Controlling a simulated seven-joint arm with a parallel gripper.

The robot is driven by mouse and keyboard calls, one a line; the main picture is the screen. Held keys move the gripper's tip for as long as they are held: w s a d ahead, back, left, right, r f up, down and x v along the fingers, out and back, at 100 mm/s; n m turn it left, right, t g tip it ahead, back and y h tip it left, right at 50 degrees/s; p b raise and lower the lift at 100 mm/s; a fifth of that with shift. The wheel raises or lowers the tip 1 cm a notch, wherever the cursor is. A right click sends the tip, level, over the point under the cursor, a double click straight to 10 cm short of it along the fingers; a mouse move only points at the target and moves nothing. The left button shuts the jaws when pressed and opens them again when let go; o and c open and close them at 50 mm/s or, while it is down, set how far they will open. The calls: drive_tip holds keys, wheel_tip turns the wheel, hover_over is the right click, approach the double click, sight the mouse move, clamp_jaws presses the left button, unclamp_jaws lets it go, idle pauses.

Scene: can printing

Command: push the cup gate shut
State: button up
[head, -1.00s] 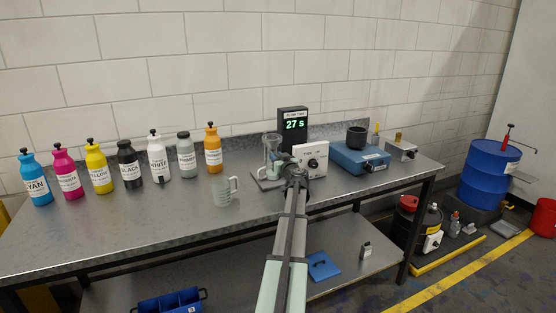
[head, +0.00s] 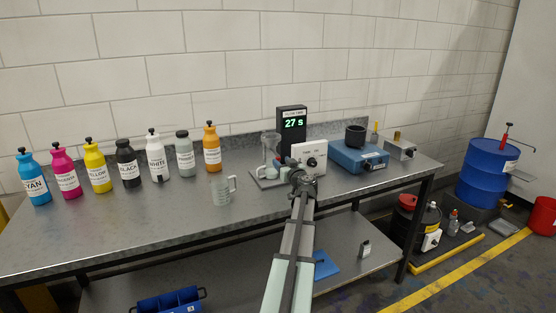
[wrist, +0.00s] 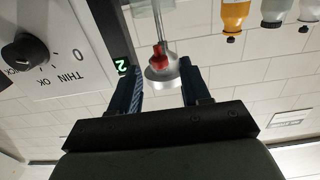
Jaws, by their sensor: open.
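A clear flow cup on a stand (head: 271,146) is near the back of the bench, left of the timer box. In the wrist view a small red part (wrist: 160,54), which may be the cup gate, sits beside a pale round translucent piece (wrist: 162,82). I cannot tell whether the gate is open or shut. My gripper (wrist: 163,72) is open, with its two dark fingers apart on either side of that round piece in the picture. Contact is not clear. In the head view my gripper (head: 298,172) is right of and in front of the stand, its fingertips hard to make out.
A black timer (head: 292,125) reads 27 s. A white dial box (head: 309,157) is close behind my gripper. A clear measuring jug (head: 222,190) and several ink bottles (head: 157,158) are to the left. A blue device with a black pot (head: 356,136) is to the right.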

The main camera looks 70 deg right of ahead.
drive_tip(key=v, duration=0.6)
drive_tip(key=shift+s+a, duration=0.25)
idle(0.3)
